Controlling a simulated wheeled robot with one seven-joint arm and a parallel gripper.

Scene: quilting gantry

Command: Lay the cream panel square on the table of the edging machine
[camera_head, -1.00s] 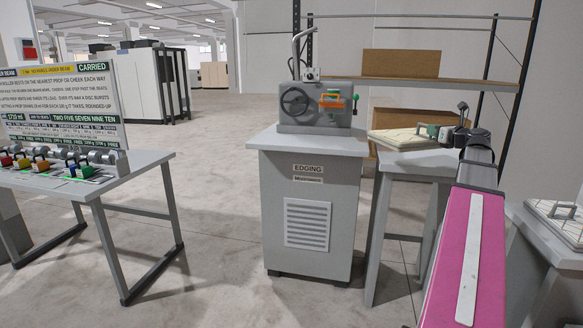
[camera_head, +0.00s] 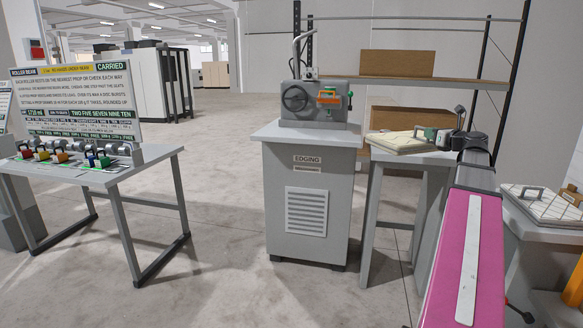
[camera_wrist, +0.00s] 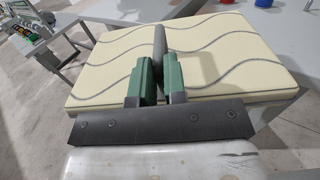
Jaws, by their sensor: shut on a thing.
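The cream panel (camera_head: 392,146), with grey wavy lines, shows at right of centre in the head view. In the wrist view the panel (camera_wrist: 115,65) fills the upper middle. My gripper (camera_head: 430,134) has green fingers; in the wrist view my gripper (camera_wrist: 158,82) is shut on the panel's grey handle (camera_wrist: 160,45). The panel appears level, over or on a grey side table (camera_head: 376,200); I cannot tell whether it touches. The edging machine (camera_head: 305,200) stands left of it, a grey cabinet with a handwheel head (camera_head: 310,101) on its flat top (camera_head: 285,134).
A second quilted panel with a handle (camera_head: 540,203) lies on a grey surface at right. A roller beam table (camera_head: 160,160) with coloured clamps and a sign board (camera_head: 75,90) stands at left. Shelving with cardboard boxes (camera_head: 398,63) is behind. Floor between left table and machine is clear.

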